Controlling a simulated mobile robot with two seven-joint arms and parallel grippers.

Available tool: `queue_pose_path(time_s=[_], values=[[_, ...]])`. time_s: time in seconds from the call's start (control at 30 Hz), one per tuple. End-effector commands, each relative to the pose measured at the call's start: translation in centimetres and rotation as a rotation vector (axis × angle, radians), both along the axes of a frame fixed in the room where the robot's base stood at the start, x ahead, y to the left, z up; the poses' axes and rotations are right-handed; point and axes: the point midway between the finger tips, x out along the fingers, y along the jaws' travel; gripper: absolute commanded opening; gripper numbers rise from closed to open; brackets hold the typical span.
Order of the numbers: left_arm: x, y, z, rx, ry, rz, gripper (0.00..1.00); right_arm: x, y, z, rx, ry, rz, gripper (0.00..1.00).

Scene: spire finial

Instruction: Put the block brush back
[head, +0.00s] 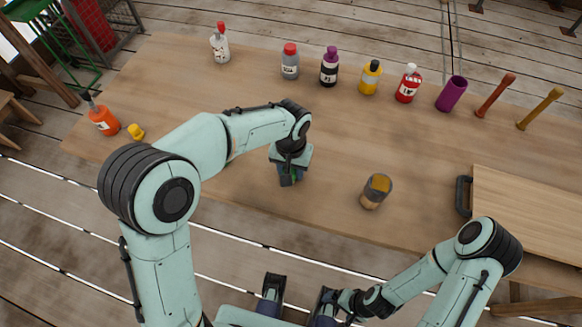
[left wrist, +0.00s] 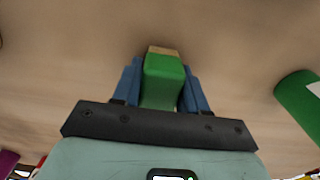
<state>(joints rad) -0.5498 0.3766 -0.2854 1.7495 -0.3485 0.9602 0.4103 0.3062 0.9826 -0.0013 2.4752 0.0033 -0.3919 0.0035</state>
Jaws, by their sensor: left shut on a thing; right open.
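My left gripper (head: 289,178) is over the middle of the wooden table and shut on a green block with a tan end, which I take to be the block brush (left wrist: 163,78). In the left wrist view the blue fingers of the left gripper (left wrist: 160,85) press on both sides of it. In the head view only slivers of green show at the fingers. I cannot tell whether the block touches the table.
A tan cylinder with a dark band (head: 375,191) stands right of the left gripper. Several bottles, a purple cup (head: 451,94) and two upright sticks line the back. An orange bottle (head: 101,115) stands left. The left wrist view shows a green cylinder (left wrist: 299,97), hidden in the head view.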

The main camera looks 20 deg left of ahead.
Motion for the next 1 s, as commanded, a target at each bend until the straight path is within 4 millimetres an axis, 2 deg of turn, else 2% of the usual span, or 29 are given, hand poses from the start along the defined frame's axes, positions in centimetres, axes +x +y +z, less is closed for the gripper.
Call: queue_pose_path(time_s=[0.1,0.13,0.2,0.47,0.6,0.77,1.0], values=[[0.0,0.0,-0.4,0.0,0.0,0.0,0.18,0.0,0.0,-0.2,-0.001,-0.002,-0.001,0.93],[0.0,0.0,-0.4,0.0,0.0,0.0,0.49,0.1,0.0,-0.2,-0.001,-0.003,-0.001,0.93],[0.0,0.0,-0.3,0.0,0.0,0.0,0.68,0.1,0.0,-0.1,-0.001,-0.002,-0.001,0.93],[0.0,0.0,-0.3,0.0,0.0,0.0,0.68,0.1,0.0,-0.1,-0.001,-0.002,-0.001,0.93],[0.1,0.0,0.6,-0.001,-0.003,0.0,0.68,0.0,0.0,0.1,0.0,0.001,0.0,0.93],[0.1,0.0,3.4,-0.002,-0.006,0.001,0.68,-0.1,0.0,0.5,0.001,0.005,0.001,0.93],[0.0,0.0,8.7,-0.002,-0.006,0.001,0.68,-0.1,0.0,1.3,0.001,0.009,0.002,0.93]])
